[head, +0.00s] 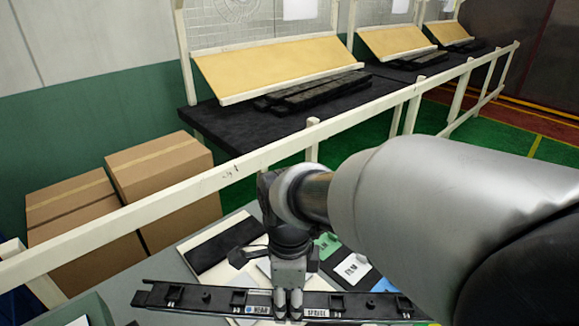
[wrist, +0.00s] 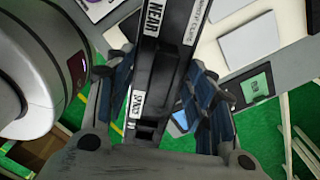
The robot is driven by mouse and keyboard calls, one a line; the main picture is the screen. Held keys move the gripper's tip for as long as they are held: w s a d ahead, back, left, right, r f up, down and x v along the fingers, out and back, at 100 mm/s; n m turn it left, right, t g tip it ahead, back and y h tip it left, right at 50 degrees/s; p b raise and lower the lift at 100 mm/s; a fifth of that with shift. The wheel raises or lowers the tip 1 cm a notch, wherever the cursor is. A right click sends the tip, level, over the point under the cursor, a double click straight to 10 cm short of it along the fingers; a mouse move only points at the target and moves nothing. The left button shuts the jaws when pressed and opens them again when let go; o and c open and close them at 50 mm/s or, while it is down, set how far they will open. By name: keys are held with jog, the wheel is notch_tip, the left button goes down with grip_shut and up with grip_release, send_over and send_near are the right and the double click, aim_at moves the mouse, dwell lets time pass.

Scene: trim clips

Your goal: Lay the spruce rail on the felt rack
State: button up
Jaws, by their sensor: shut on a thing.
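The spruce rail (head: 215,299) is a long black bar with small clips along its top. It lies across the bottom of the head view, with a NEAR label and a second label that reads as SPRUCE. My gripper (head: 288,303) points down and is shut on the rail near its middle. In the wrist view the rail (wrist: 164,60) runs up between the blue-padded fingers of my gripper (wrist: 165,92). The rail appears held above the table, but the height is hard to tell. I cannot tell for sure which surface is the felt rack; a dark panel (head: 212,248) lies left of my gripper.
The table holds a green card (head: 327,244), a white-labelled card (head: 353,268) and a blue piece (head: 384,287). A pale fence rail (head: 230,172) crosses behind it. Beyond stand cardboard boxes (head: 165,185) and black benches (head: 235,122) with tan sloped boards. My arm hides the right side.

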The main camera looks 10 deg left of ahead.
notch_tip(320, 180, down, 21)
jog(key=b, duration=0.6)
jog(key=shift+w+r+b, duration=0.1)
jog(key=shift+r+b, duration=0.05)
jog(key=shift+b, duration=0.2)
jog(key=shift+f, duration=0.2)
jog(key=o, duration=1.3)
jog(key=shift+r, duration=0.15)
notch_tip(320, 180, up, 12)
jog(key=p, duration=0.4)
jog(key=shift+r, duration=0.15)
